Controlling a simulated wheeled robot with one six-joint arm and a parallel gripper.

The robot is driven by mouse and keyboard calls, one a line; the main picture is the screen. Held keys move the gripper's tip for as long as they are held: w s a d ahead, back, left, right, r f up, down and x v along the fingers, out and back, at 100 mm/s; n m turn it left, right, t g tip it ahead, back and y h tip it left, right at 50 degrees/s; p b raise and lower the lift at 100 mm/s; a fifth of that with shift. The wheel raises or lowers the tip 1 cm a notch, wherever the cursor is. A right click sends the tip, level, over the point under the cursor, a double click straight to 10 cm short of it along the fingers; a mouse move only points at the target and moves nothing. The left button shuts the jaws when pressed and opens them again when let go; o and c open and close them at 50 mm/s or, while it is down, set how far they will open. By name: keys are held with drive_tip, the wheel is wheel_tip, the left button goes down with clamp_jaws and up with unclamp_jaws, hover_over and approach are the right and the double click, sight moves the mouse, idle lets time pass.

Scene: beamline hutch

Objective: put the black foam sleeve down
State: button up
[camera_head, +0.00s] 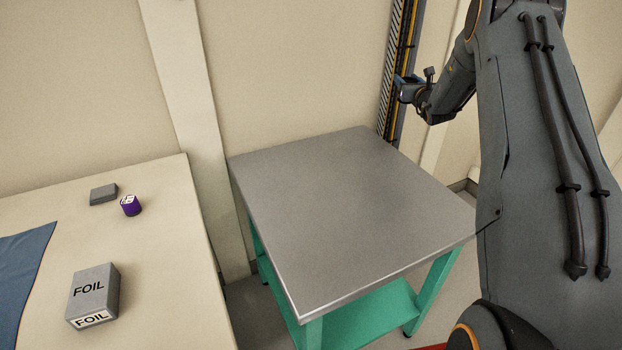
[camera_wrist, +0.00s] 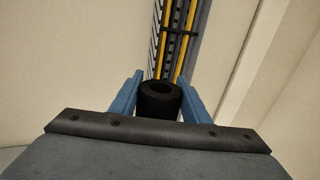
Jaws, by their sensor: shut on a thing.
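The black foam sleeve (camera_wrist: 159,101) is a short dark tube with a round hole in its end. In the wrist view it sits between the two blue fingers of my gripper (camera_wrist: 156,95), which is shut on it. In the head view my gripper (camera_head: 405,90) is raised near the back wall, above and beyond the far right corner of the steel-topped table (camera_head: 340,210). The sleeve is too small and dark to make out clearly there. The tabletop is bare.
A cream table (camera_head: 160,265) at left holds a FOIL box (camera_head: 95,296), a purple roll (camera_head: 130,205), a grey block (camera_head: 104,194) and a blue cloth (camera_head: 22,270). A gap separates the tables. A cable tray (camera_wrist: 178,45) with yellow cables runs up the wall behind my gripper.

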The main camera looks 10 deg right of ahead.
drive_tip(key=a+f+n+y+b, duration=0.1)
drive_tip(key=a+y, duration=0.1)
drive_tip(key=a, duration=0.4)
drive_tip(key=n+g+y+b, duration=0.35)
drive_tip(key=n+y, duration=0.25)
drive_tip(key=y, duration=0.2)
hover_over(326, 154)
wheel_tip(326, 154, down, 10)
drive_tip(key=shift+t, duration=0.45)
drive_tip(key=shift+f, duration=2.3)
drive_tip(key=shift+w+f, duration=0.1)
drive_tip(key=o, duration=1)
